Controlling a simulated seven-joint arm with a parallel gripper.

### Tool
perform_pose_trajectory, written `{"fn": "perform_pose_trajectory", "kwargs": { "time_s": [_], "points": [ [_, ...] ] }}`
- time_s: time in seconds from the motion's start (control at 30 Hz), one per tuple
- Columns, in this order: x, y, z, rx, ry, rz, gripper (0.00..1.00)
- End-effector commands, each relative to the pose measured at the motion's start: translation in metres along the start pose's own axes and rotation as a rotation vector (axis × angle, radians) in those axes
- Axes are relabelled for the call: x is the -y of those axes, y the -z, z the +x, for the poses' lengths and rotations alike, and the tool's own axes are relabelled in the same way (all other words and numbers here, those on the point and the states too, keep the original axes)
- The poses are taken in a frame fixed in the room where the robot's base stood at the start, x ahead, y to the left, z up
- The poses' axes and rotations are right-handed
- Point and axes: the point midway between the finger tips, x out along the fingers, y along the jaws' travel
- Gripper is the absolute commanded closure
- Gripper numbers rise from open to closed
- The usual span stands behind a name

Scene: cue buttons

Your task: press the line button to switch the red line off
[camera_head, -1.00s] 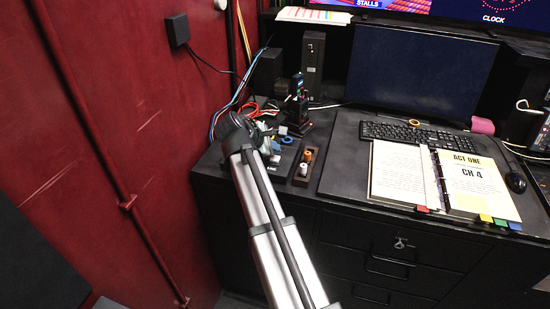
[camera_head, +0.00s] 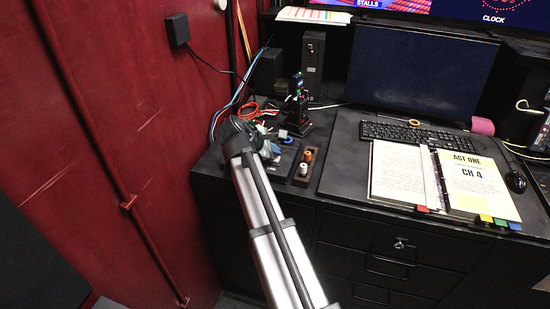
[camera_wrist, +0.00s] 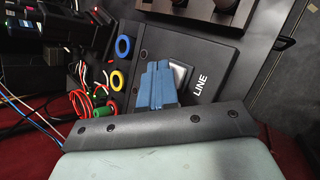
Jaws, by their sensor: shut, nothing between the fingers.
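The box also shows in the head view (camera_head: 284,169), on the desk's left part. My gripper (camera_wrist: 160,66) is shut, its blue fingers together and empty. In the wrist view the fingertips overlap the button's left side and hide part of it. I cannot tell whether they touch it. In the head view my gripper (camera_head: 271,150) is over the box, partly hidden by my arm. No red light shows on the button's visible part.
An open binder (camera_head: 440,180) and a keyboard (camera_head: 410,133) lie further right.

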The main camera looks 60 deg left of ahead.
Motion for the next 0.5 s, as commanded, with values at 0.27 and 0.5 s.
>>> {"fn": "perform_pose_trajectory", "kwargs": {
  "time_s": [0.27,0.5],
  "points": [
    [0.0014,0.0014,0.0019,0.000,0.000,0.000,1.00],
    [0.0027,0.0027,0.0036,0.000,0.000,0.000,1.00]
  ]
}}
